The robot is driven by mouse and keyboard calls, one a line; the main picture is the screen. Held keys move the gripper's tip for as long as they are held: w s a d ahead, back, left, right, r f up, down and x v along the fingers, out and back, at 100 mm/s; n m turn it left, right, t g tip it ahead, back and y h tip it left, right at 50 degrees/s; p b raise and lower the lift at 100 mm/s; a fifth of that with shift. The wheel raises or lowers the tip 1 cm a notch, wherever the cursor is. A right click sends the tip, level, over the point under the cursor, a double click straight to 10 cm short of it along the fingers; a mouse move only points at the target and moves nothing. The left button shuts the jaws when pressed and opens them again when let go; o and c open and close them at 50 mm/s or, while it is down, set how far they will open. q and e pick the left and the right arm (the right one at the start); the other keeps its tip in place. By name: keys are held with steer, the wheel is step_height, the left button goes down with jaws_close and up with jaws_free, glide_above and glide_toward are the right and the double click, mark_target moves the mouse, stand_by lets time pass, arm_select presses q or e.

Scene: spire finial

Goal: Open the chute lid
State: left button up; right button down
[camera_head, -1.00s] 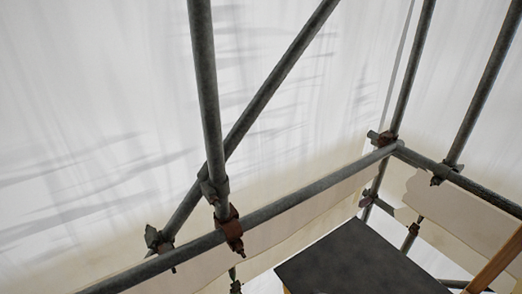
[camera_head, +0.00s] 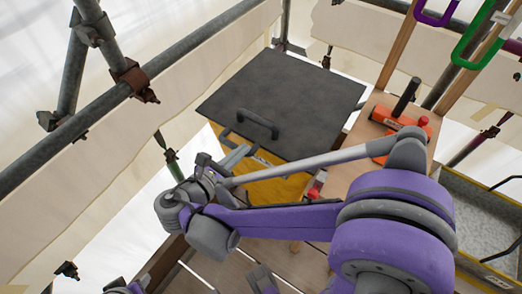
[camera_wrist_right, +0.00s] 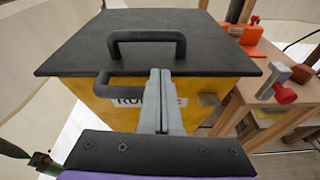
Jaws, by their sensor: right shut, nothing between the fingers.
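The chute lid (camera_head: 300,90) is a flat dark square plate with a raised black bar handle (camera_head: 258,124). It lies shut on the yellow chute (camera_head: 265,180), whose label is partly hidden. In the right wrist view the lid (camera_wrist_right: 225,40) fills the upper middle, with its handle (camera_wrist_right: 147,37) near the front edge. A second dark handle shows below that edge, partly behind my fingers. My right gripper (camera_head: 240,152) is shut and empty in front of the chute; its fingertips (camera_wrist_right: 160,74) point at the lid's front edge. I cannot tell whether they touch it. My left gripper does not show.
A wooden bench (camera_head: 370,133) with an orange-and-black tool (camera_head: 400,115) stands right of the chute. A grey tray (camera_head: 490,215) lies further right. Scaffold tubes (camera_head: 165,70) and pale sheeting run along the left. Wooden planks lie below.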

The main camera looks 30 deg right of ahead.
mark_target(258, 136)
steer(key=shift+n+t+h, duration=0.3)
steer(key=shift+n+h, duration=0.2)
steer(key=shift+h, duration=0.1)
steer(key=x, duration=0.5)
steer(key=b+x, duration=0.1)
steer(key=x, duration=0.2)
steer(key=shift+w+d+f, duration=0.1)
steer(key=shift+w+d, duration=0.05)
steer(key=shift+w, duration=0.25)
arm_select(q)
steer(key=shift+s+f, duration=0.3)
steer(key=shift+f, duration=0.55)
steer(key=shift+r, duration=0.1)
